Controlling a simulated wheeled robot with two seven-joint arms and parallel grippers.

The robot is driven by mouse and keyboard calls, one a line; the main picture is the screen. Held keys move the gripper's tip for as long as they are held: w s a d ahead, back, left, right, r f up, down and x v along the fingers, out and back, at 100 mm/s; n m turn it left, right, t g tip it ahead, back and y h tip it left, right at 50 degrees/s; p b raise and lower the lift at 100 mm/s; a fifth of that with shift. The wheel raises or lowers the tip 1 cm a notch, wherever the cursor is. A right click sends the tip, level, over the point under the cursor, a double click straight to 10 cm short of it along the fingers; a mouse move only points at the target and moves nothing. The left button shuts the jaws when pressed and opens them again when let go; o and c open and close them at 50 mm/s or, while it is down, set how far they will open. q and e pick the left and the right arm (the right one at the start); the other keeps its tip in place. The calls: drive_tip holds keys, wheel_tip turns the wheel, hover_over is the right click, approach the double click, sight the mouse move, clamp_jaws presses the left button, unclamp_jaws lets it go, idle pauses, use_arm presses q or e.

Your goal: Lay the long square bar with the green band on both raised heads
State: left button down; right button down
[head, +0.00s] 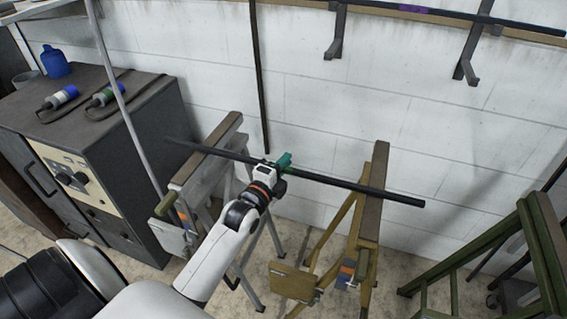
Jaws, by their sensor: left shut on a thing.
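The long dark square bar (335,182) runs slantwise from upper left to lower right. Its green band (284,160) shows near the middle. My left gripper (268,168) is shut on the bar right beside the green band. The bar crosses the grey left stand's raised head (228,128) and the brown right stand's raised head (378,165), with an end past each. I cannot tell whether it touches the heads or hangs just above them. My right gripper is not in view.
A dark cabinet (110,135) with a blue bottle (55,64) and two corded plugs stands left. A bar with a purple band (413,8) lies on wall brackets (338,35). A green frame (540,245) stands at right. A thin pole (120,95) leans near the left stand.

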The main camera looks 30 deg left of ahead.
use_arm(q)
drive_tip(key=shift+f, duration=0.15)
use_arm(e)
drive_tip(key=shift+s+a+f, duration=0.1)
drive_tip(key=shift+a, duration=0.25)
use_arm(q)
drive_tip(key=shift+f, duration=0.35)
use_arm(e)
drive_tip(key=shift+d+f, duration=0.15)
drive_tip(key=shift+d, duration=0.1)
use_arm(q)
drive_tip(key=c, duration=1.4)
unclamp_jaws()
drive_tip(key=shift+o, duration=0.2)
drive_tip(key=s+b, duration=0.1)
drive_tip(key=s, duration=1.1)
drive_tip(key=shift+d, duration=0.45)
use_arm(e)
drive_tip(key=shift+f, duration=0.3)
use_arm(q)
drive_tip(key=shift+f, duration=0.1)
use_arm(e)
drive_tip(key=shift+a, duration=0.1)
